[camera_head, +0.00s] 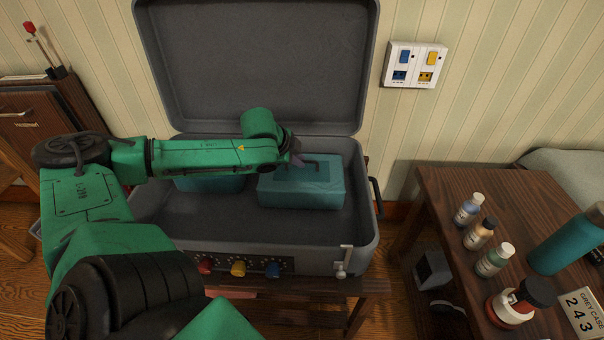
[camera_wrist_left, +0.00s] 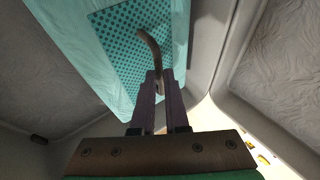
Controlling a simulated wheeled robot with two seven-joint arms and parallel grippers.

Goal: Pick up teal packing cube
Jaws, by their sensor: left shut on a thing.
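The teal packing cube (camera_head: 318,192) sits in the right part of the open grey suitcase (camera_head: 348,222). It has a dark handle on its top. My left gripper (camera_head: 299,160) comes in from the left and is over the cube's top at the handle. In the left wrist view, my left gripper's fingers (camera_wrist_left: 158,85) are closed on the curved handle of the cube (camera_wrist_left: 72,38), beside its dotted mesh panel. I cannot tell whether the cube touches the suitcase floor. My right gripper is not in view.
Another teal block (camera_head: 210,184) lies left in the suitcase, partly hidden by my arm. The raised lid (camera_head: 255,65) stands behind. A wooden table (camera_head: 450,195) at the right holds several small bottles, a teal bottle (camera_head: 566,243) and a number sign (camera_head: 582,312).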

